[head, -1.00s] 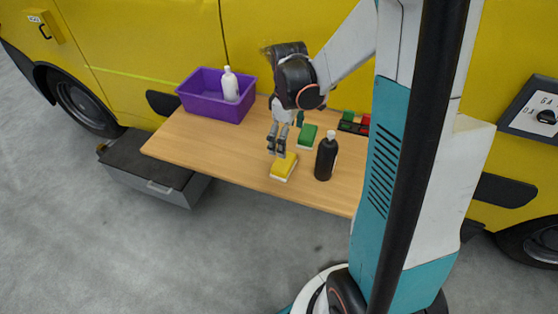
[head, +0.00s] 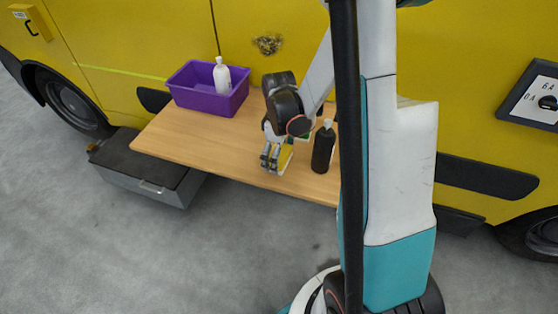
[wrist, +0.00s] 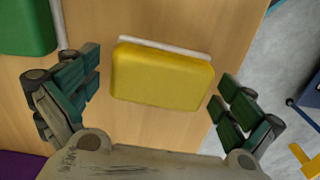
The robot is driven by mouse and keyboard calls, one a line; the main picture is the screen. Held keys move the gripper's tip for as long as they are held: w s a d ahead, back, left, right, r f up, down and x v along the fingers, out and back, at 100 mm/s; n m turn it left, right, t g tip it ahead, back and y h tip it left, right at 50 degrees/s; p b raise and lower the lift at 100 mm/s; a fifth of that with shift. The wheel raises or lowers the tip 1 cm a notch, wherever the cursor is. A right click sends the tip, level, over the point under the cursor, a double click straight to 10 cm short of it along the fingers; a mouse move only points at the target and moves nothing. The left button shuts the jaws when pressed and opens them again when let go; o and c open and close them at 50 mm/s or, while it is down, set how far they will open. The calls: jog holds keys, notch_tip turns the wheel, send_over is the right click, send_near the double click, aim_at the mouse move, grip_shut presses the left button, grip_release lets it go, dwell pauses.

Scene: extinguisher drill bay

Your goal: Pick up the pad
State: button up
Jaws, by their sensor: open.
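The yellow pad (wrist: 162,77) with a white edge lies on the wooden table, in the middle of the wrist view. In the head view the yellow pad (head: 285,160) is mostly hidden behind my gripper (head: 270,162). My gripper (wrist: 160,100) is open, with one finger on each side of the pad and a gap on both sides. A green pad (wrist: 26,27) with a white edge lies at the upper left of the wrist view; in the head view it is mostly hidden by my arm.
A black bottle (head: 323,147) with a white cap stands on the table (head: 200,143) right of the gripper. A purple bin (head: 200,98) holding a white bottle (head: 221,76) stands at the back left. The table's left part is clear. A dark-topped box (head: 147,163) stands below.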

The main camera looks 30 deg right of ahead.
jog(key=c, duration=1.1)
jog(key=shift+r, duration=0.1)
notch_tip(320, 180, up, 20)
jog(key=p, duration=0.6)
jog(key=shift+p, duration=0.35)
